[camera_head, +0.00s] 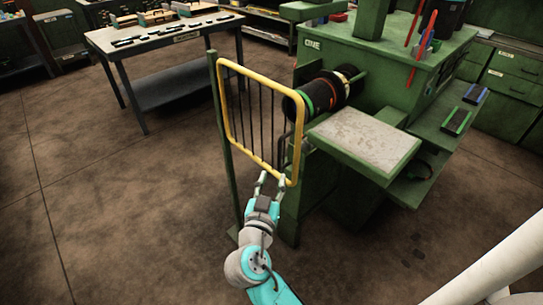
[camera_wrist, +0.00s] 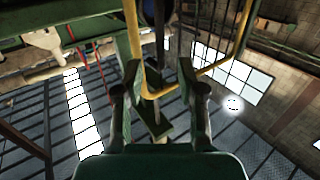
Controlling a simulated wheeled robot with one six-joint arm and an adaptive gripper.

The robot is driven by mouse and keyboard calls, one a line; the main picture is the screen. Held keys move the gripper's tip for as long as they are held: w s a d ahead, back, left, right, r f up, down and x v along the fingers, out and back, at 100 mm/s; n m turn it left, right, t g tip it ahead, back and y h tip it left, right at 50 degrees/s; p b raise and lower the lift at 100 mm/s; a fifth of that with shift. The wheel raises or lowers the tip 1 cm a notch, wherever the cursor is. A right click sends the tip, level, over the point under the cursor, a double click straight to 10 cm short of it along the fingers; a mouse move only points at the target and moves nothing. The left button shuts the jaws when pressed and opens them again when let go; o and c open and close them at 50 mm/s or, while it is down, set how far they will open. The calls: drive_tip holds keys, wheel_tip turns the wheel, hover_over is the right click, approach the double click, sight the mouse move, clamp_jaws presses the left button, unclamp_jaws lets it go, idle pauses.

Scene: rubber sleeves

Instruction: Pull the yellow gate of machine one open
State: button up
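The yellow gate (camera_head: 298,140) is a rectangular frame with dark vertical bars, standing between a green post (camera_head: 222,130) and the green machine labelled ONE (camera_head: 330,60). My gripper (camera_head: 271,180) is at the lower right corner of the gate, reaching up from below. In the wrist view my gripper (camera_wrist: 159,70) has its two fingers spread apart. The yellow gate frame (camera_wrist: 133,30) shows there between and beyond the fingertips, with its lower corner in the gap. I cannot tell whether a finger touches it.
A dark roller (camera_head: 325,95) with coloured rings sticks out of the machine behind the gate. A pale-topped plate (camera_head: 365,140) juts out right of my gripper. A work table (camera_head: 165,48) stands at the back left. The floor (camera_head: 130,210) left of the gate is clear.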

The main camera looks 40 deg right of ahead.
sight(279, 157)
drive_tip(key=x, duration=1)
drive_tip(key=shift+w+d, duration=0.15)
drive_tip(key=shift+d, duration=0.1)
clamp_jaws()
